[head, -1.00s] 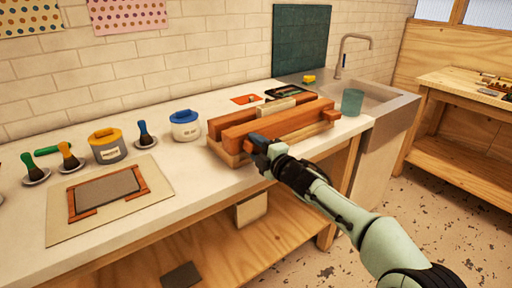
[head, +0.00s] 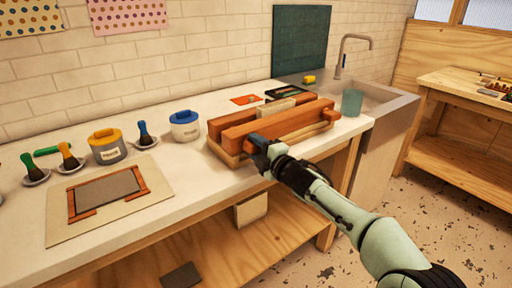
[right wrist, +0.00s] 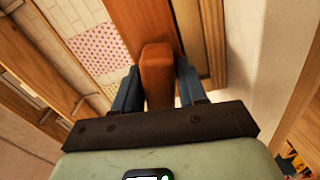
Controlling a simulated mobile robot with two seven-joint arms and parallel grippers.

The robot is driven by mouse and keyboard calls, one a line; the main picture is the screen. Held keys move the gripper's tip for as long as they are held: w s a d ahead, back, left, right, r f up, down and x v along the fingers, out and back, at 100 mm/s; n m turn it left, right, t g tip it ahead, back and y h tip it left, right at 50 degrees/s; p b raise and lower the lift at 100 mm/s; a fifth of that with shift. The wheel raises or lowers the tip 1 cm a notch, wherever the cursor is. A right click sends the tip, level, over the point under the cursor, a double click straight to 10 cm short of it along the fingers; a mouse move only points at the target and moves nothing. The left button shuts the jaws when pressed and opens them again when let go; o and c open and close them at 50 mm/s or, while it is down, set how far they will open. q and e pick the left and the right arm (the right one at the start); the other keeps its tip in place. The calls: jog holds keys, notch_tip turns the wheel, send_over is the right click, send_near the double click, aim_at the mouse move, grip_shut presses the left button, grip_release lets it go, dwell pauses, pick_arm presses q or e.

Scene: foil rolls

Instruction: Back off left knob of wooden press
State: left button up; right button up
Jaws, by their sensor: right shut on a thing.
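The wooden press (head: 275,122) stands on the white counter near its right end, with two reddish bars lying across a paler base. My right gripper (head: 256,144) is at the press's front left corner. In the right wrist view the reddish left knob (right wrist: 157,75) lies between the two blue fingers of my right gripper (right wrist: 156,88), which is shut on it. In the head view the gripper hides most of this knob. The right knob (head: 331,115) shows free at the other end of the press. My left gripper is not in view.
The counter (head: 210,190) holds a blue-lidded tub (head: 185,125), a yellow-lidded tub (head: 107,146), brushes in dishes and a framed sheet (head: 108,190) to the left. A teal cup (head: 351,103) stands right of the press, beside the sink (head: 385,100).

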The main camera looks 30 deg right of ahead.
jog(key=shift+r, duration=0.3)
jog(key=o, duration=0.8)
jog(key=shift+w, duration=0.1)
jog(key=shift+o, duration=0.2)
jog(key=shift+w+f, duration=0.1)
jog(key=shift+f, duration=0.1)
jog(key=shift+s+d, duration=0.1)
jog(key=shift+s, duration=0.5)
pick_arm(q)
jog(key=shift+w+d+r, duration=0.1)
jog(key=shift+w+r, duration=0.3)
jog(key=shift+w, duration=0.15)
pick_arm(e)
jog(key=s, duration=1.2)
jog(key=shift+d, duration=0.4)
